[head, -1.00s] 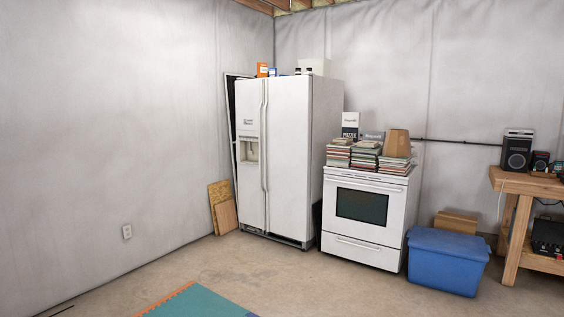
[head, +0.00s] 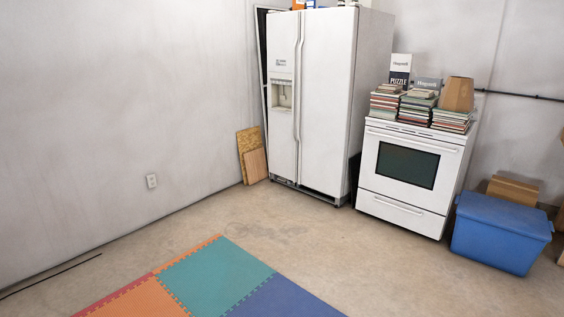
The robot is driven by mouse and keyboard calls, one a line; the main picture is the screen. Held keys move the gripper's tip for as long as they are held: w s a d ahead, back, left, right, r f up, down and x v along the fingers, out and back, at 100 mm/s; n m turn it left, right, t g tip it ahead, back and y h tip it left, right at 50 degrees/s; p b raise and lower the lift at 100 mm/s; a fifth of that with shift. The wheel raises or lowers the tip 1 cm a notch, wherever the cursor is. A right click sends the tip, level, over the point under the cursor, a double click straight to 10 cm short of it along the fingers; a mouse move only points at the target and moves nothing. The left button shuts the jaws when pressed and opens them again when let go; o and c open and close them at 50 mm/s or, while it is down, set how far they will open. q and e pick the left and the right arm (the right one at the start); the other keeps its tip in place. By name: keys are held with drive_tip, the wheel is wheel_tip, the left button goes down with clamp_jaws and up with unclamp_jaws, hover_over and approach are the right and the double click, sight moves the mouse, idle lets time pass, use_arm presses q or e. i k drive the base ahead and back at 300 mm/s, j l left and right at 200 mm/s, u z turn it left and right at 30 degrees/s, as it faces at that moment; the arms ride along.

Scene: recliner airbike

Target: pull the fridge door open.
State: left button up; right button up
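The white side-by-side fridge (head: 328,110) stands upright against the back wall, right of the room's corner. Both of its doors are shut. The narrow left door (head: 283,130) has an ice and water dispenser (head: 282,93). Two long vertical handles (head: 298,85) run side by side along the middle seam. The fridge is some distance away across the floor. Neither of my grippers shows in the head view.
A white stove (head: 410,175) with stacked books (head: 418,108) stands right of the fridge, and a blue bin (head: 500,232) sits beside it. Wooden boards (head: 251,155) lean on the left wall. Coloured foam mats (head: 215,277) lie in front. The concrete floor (head: 310,235) before the fridge is clear.

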sight(327, 51)
drive_tip(key=i+z, duration=0.2)
drive_tip(key=i, duration=2.35)
